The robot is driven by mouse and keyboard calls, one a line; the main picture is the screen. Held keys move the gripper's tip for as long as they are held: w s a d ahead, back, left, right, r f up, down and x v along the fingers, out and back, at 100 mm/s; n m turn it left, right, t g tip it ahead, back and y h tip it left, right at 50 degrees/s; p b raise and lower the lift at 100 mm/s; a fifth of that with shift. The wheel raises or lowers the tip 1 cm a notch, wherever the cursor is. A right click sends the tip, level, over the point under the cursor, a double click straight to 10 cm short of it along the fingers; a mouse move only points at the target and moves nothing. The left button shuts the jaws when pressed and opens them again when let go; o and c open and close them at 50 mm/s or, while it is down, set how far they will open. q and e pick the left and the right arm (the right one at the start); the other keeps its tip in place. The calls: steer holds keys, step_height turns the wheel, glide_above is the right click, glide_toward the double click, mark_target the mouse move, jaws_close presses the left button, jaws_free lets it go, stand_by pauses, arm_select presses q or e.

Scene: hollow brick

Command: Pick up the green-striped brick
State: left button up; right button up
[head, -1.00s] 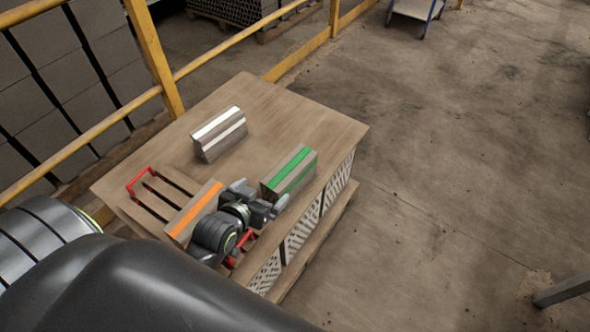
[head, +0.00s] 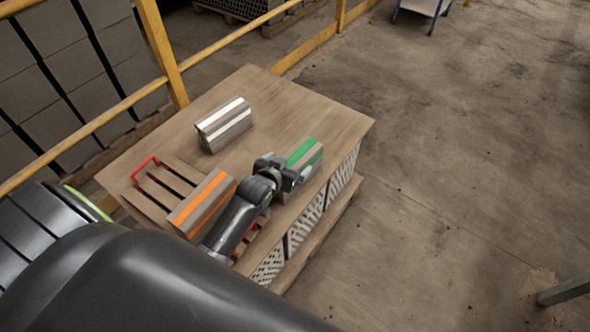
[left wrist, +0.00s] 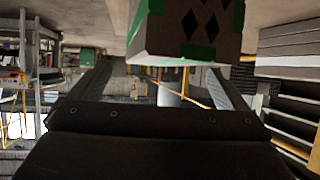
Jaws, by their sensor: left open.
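The green-striped brick (head: 308,157) lies on the wooden table near its right edge. It also shows at the top of the left wrist view (left wrist: 185,30), where diamond-shaped holes and green bands are visible on it. My left gripper (head: 287,170) is open and empty at the near left end of this brick, covering part of it in the head view. In the left wrist view the two fingers stand apart, with the brick ahead of and above the gap. I cannot tell whether they touch it. My right gripper is not in view.
An orange-striped brick (head: 203,203) lies on a small pallet with red ends (head: 147,167) at the table's near left. A white-striped brick (head: 224,125) lies farther back. The table (head: 310,105) is clear at the back right. A yellow railing (head: 160,48) runs along the left side.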

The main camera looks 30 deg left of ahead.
mark_target(293, 160)
arm_select(q)
steer(key=shift+x, duration=1.5)
steer(key=shift+s, duration=0.1)
steer(key=c, duration=2.1)
steer(key=shift+r, duration=0.1)
jaws_close()
